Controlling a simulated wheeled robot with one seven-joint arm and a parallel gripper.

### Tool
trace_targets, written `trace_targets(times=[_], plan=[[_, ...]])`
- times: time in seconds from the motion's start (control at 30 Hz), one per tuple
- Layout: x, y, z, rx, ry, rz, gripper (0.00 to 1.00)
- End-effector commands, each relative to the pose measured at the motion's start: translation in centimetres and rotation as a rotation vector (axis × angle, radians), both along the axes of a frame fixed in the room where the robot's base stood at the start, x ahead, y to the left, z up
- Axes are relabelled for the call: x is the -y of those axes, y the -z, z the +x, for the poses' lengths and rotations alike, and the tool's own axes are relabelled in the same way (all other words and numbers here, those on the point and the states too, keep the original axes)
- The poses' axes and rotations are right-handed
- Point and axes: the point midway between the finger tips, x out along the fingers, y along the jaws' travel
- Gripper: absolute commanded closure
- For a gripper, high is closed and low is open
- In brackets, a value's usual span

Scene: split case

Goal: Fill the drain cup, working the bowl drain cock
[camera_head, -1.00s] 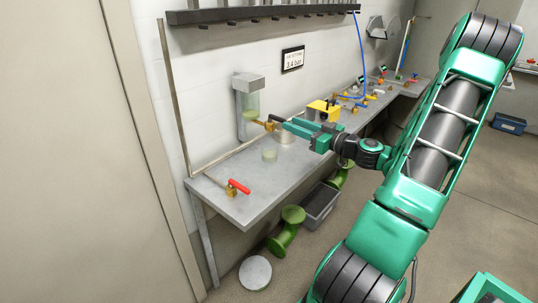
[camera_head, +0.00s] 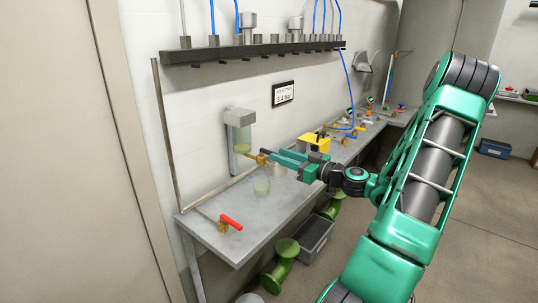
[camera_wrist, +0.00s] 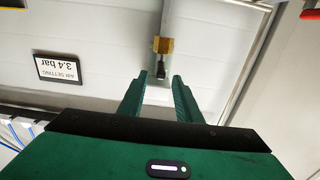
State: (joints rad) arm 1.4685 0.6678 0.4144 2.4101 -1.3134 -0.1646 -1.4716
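The clear bowl (camera_head: 241,138) hangs on the wall under a grey head and shows greenish liquid. The brass drain cock (camera_head: 253,157) sits at its lower right; in the wrist view the brass piece (camera_wrist: 163,45) has a dark stem pointing toward my fingers. A small clear cup (camera_head: 261,187) with a pale green tint stands on the bench below; its fill level is too small to tell. My gripper (camera_head: 267,156) is level at the cock. In the wrist view my gripper (camera_wrist: 159,77) has its fingers apart, the dark stem's end near the gap between the tips; contact cannot be told.
A red-handled valve (camera_head: 230,222) is at the near end of the grey bench (camera_head: 215,240). A gauge display (camera_head: 283,93) reading 3.4 bar hangs above. A bin (camera_head: 314,240) is below.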

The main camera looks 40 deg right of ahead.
Motion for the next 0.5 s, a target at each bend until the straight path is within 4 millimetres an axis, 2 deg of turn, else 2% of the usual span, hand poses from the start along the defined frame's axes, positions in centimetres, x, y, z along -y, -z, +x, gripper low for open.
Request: trace_targets(times=[0.2, 0.5], plan=[[-0.9, 0.0, 3.4, 0.0, -0.002, -0.001, 0.69], [-1.3, 0.0, 5.1, -0.001, 0.0, 0.0, 0.69]])
